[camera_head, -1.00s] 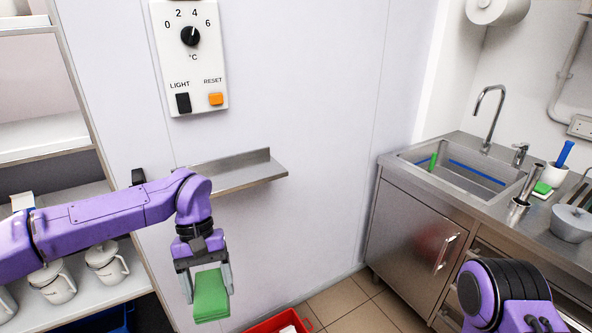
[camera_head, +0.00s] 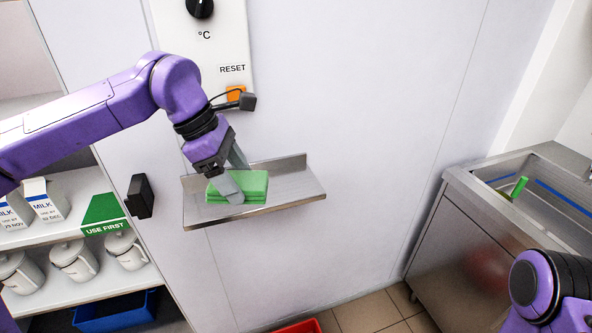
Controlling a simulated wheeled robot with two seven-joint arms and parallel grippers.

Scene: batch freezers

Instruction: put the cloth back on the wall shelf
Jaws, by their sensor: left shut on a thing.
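The green folded cloth (camera_head: 250,187) is at the metal wall shelf (camera_head: 292,188), over its left half. It looks to be resting on the shelf surface or just touching it. My left gripper (camera_head: 236,180) comes from above and is shut on the cloth at its left part, with its fingers partly hiding it. My right arm shows only as a purple and black joint at the lower right; its gripper is outside the picture.
A control panel (camera_head: 227,55) with an orange reset button is above the shelf. A black handle (camera_head: 140,196) sticks out to the left. Milk cartons (camera_head: 45,200) and lidded jugs (camera_head: 125,248) stand on shelves at left. A sink (camera_head: 540,195) is at right. The shelf's right half is clear.

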